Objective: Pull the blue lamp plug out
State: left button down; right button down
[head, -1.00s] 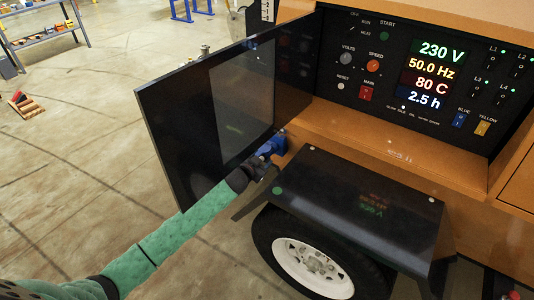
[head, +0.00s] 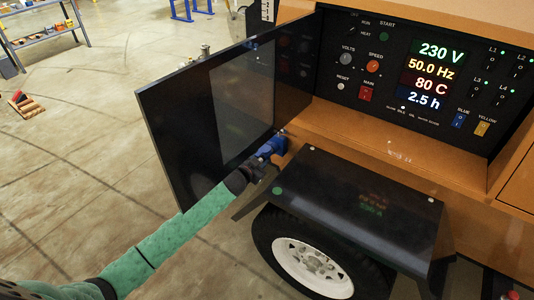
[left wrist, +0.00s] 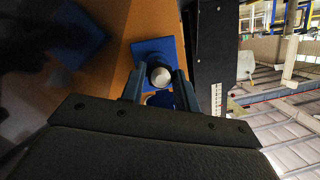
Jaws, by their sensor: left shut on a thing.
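The blue plug (head: 270,147) is at the orange side wall of the machine, just below the lower right corner of the open black door. My left gripper (head: 256,164) is shut on it, with the green-sleeved arm reaching in from the lower left. In the left wrist view, both fingers (left wrist: 160,82) stand on either side of a pale round end, in front of a blue square plate (left wrist: 152,47) on the orange wall. I cannot tell how deep the plug sits. My right gripper is in neither view.
The open black door (head: 177,130) stands close to the left of my gripper. A black fender (head: 350,195) over a wheel (head: 312,268) lies just to the right. A control panel (head: 400,130) with lit readouts is above.

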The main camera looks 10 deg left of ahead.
pick_arm(q)
jog(key=shift+s+a+p, duration=0.25)
jog(key=shift+s+p, duration=0.05)
jog(key=shift+s, duration=0.4)
jog(key=shift+s+a+p, duration=0.25)
jog(key=shift+s+p, duration=0.05)
jog(key=shift+s, duration=0.35)
jog(key=shift+s+a+p, duration=0.25)
jog(key=shift+s+p, duration=0.05)
jog(key=shift+s, duration=0.4)
